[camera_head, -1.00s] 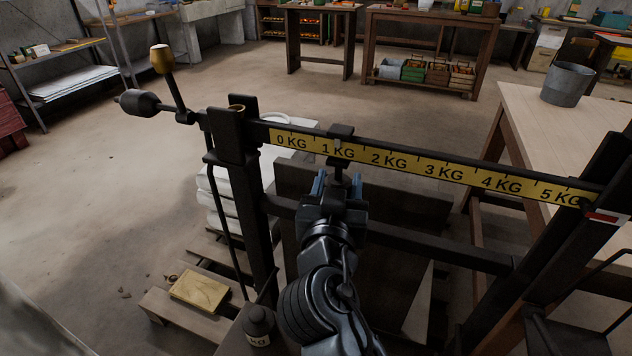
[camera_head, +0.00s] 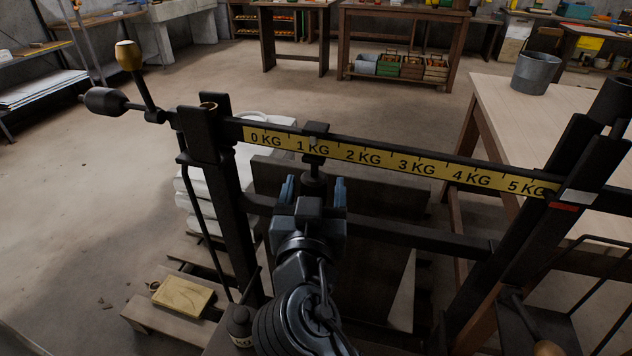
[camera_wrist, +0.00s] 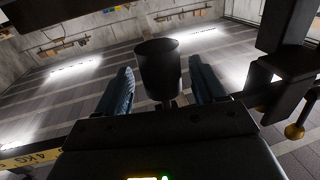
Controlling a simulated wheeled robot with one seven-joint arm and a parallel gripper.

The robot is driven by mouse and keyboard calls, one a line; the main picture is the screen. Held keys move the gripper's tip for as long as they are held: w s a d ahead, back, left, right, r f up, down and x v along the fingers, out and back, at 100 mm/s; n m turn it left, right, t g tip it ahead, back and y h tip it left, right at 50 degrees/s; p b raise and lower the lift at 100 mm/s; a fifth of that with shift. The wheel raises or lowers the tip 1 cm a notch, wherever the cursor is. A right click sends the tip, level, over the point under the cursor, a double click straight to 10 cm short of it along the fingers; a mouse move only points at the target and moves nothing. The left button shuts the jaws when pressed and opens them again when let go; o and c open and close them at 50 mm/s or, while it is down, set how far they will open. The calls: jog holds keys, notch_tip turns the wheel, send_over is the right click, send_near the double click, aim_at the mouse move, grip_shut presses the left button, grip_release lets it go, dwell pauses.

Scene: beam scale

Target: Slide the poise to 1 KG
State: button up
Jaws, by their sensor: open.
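The poise (camera_head: 315,130) is a black block around the dark beam, over the 1 KG label of the yellow scale strip (camera_head: 390,163). The exact tick under it is too small to tell. A dark knob (camera_head: 313,184) hangs below the poise. My gripper (camera_head: 313,192) is below the beam, its blue fingers open and apart on either side of the knob. In the wrist view my gripper (camera_wrist: 162,92) has a finger left and right of the dark round knob (camera_wrist: 157,65), with gaps on both sides.
A dark upright post (camera_head: 217,165) stands left of the beam's zero end, with a brass-topped counterweight rod (camera_head: 130,58) beyond. Another post (camera_head: 560,190) stands at the right end. A lower crossbar (camera_head: 420,237) runs behind my arm. A wooden table (camera_head: 500,95) is at right.

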jog(key=s, duration=0.5)
jog(key=shift+a+b, duration=0.3)
jog(key=shift+a, duration=0.05)
jog(key=s+d+f+n+g+y+p, duration=0.25)
jog(key=s+d+f+n+y, duration=0.2)
jog(key=s+d+f, duration=1)
jog(key=s+d+r+m, duration=0.1)
jog(key=s+r, duration=0.2)
jog(key=s, duration=0.4)
jog(key=s+d+r+h, duration=0.1)
jog(key=s+r, duration=0.3)
jog(key=s, duration=0.4)
jog(key=s+d+r+m+p, duration=0.1)
jog(key=s+d+r, duration=0.2)
jog(key=s, duration=0.4)
jog(key=shift+s+r+m+h, duration=0.2)
jog(key=shift+r+m+h, duration=0.15)
